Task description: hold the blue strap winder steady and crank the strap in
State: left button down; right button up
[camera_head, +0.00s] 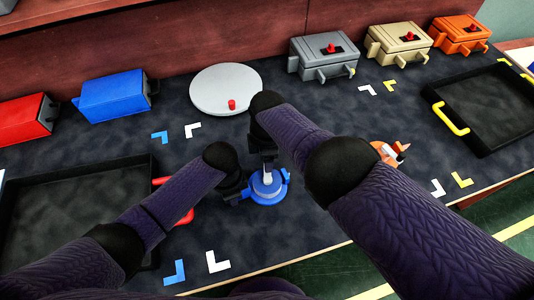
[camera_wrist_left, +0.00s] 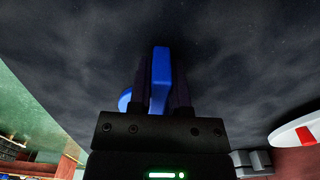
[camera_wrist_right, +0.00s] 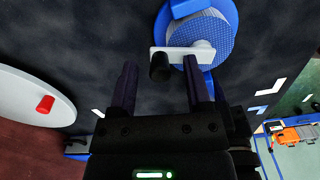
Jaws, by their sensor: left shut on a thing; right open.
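The blue strap winder (camera_head: 270,196) stands on the dark table in the middle of the head view. In the right wrist view the winder (camera_wrist_right: 222,38) shows its round textured drum, with a white crank arm (camera_wrist_right: 185,53) ending in a black knob (camera_wrist_right: 160,68). My left gripper (camera_head: 247,190) is shut on the winder's blue handle (camera_wrist_left: 161,70), which stands between its fingers in the left wrist view. My right gripper (camera_wrist_right: 160,75) is open above the winder. The knob appears between its fingertips in the picture; I cannot tell whether they touch.
A grey round disc with a red knob (camera_head: 226,90) lies behind the winder. A black tray with red handles (camera_head: 75,172) is at left, one with yellow handles (camera_head: 483,105) at right. Coloured boxes line the back. A small orange and white item (camera_head: 388,152) is partly hidden by my right arm.

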notch_tip(320, 180, up, 12)
dwell(0.5)
